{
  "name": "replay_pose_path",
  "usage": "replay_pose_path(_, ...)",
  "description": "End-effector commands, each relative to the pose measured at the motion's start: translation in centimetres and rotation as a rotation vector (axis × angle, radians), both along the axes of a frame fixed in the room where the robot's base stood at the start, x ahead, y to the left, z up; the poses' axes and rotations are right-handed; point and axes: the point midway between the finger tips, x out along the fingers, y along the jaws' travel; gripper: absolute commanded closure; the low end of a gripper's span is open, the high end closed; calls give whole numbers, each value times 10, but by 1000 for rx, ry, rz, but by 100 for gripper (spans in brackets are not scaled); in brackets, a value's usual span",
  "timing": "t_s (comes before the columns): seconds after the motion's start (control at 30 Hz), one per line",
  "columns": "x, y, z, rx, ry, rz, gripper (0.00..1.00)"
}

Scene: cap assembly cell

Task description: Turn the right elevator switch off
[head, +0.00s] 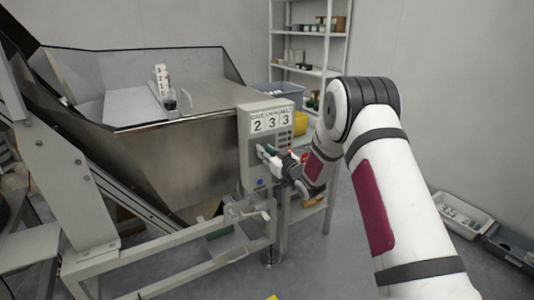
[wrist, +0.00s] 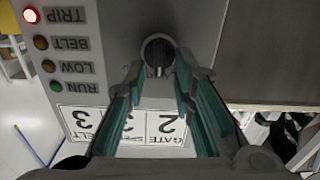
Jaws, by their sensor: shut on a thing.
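The switch is a round black knob (wrist: 158,50) with a pale pointer mark, on the face of a grey control box (wrist: 205,18). In the head view the control box (head: 247,128) is fixed at the right end of a metal hopper; my gripper hides the knob there. My gripper (head: 263,151) reaches the box from the right. In the wrist view its teal fingers (wrist: 159,71) are closed on the knob, one on each side. I cannot read a label for the knob or its on/off position.
The box has a lit red TRIP lamp (wrist: 32,16), dark BELT, LOW and RUN lamps, and a "2 3 3" number plate (head: 271,121). The steel hopper (head: 170,150) stands left. Trays lie on the right floor.

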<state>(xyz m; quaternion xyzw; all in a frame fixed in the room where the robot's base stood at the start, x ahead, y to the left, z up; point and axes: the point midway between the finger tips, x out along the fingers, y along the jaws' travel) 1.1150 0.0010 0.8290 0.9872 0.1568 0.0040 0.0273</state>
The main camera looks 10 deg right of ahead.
Motion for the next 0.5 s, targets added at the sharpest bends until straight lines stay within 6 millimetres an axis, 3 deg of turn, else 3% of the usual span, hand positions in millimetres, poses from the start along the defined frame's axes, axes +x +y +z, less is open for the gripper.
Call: replay_pose_path(0.5,-1,5,-4,-376,-125,-2,100)
